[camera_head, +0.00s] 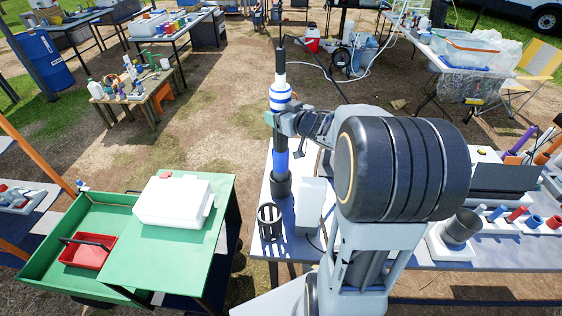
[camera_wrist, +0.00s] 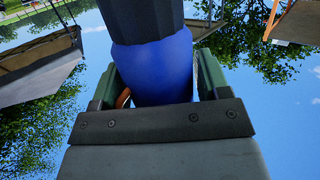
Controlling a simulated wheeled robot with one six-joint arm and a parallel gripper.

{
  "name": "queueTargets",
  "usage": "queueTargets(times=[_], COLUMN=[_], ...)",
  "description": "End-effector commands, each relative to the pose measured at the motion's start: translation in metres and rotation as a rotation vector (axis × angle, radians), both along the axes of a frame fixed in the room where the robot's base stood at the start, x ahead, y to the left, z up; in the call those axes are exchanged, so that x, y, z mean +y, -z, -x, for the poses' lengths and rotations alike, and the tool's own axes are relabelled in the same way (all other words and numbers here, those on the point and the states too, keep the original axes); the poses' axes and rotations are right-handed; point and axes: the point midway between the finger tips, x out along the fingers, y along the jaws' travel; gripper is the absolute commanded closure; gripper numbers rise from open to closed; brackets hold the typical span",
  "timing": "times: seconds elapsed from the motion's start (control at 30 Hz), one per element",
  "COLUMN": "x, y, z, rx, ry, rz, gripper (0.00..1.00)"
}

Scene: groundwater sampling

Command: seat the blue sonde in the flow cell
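The blue sonde (camera_head: 280,152) stands upright in the head view, with a blue-and-white banded upper part, a black top and a wider dark section at its lower end. My gripper (camera_head: 277,121) is shut around it below the white bands. In the wrist view the green fingers lie on both sides of the blue body (camera_wrist: 155,72), against a dark faceted section. The lower end is over the white table (camera_head: 262,195); I cannot tell whether it touches. A grey cup (camera_head: 461,228) tilts in a white holder at right; I cannot tell whether it is the flow cell.
A black slotted cage (camera_head: 270,222) and a white block (camera_head: 310,204) stand close to the sonde's lower end. Purple (camera_head: 521,139) and orange (camera_head: 549,149) tubes lean at far right. A green bench (camera_head: 160,249) with a white case (camera_head: 174,201) is at left, across a gap.

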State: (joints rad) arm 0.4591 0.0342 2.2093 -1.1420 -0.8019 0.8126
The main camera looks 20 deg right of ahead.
Motion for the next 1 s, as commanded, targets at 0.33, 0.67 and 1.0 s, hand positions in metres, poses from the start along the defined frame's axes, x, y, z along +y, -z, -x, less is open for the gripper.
queueTargets(times=[0.33,0.67,1.0], x=[-0.0001,-0.0001,-0.0001], y=[0.0,0.0,-0.0035], z=[0.0002,0.0002,-0.0003], rx=[0.0,0.0,-0.007], ry=[0.0,0.0,0.0], rz=[0.0,0.0,0.0], gripper=[0.64,0.96,1.0])
